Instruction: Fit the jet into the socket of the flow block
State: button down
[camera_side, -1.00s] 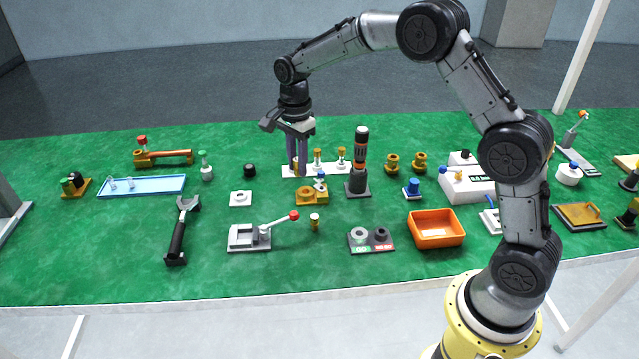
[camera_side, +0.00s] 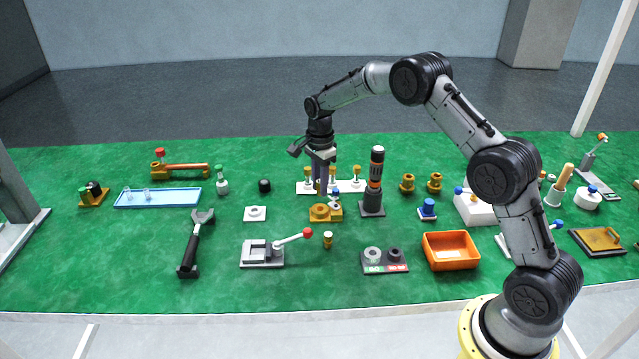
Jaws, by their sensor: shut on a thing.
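My gripper (camera_side: 321,190) points straight down just behind the flow block (camera_side: 328,217), with its fingers close together. A small gold-coloured piece shows narrowly between the fingers; it looks like the jet (camera_side: 318,185), mostly hidden by them. The flow block is a brass-coloured block with a round ring-shaped socket on its left part and a blue-topped part at its back right. The fingertips are close to the block in the picture; the gap between them cannot be told.
A white rack (camera_side: 301,187) with several gold pieces stands behind my gripper. A dark cylinder with an orange band (camera_side: 375,178) stands close on the right. A red-knobbed lever fixture (camera_side: 262,253) and a small gold piece (camera_side: 328,241) are in front. A white plate (camera_side: 255,214) lies left.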

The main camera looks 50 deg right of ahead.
jog(key=shift+f, duration=0.1)
jog(key=shift+f, duration=2.15)
jog(key=shift+f, duration=0.35)
jog(key=c, duration=0.6)
grip_release()
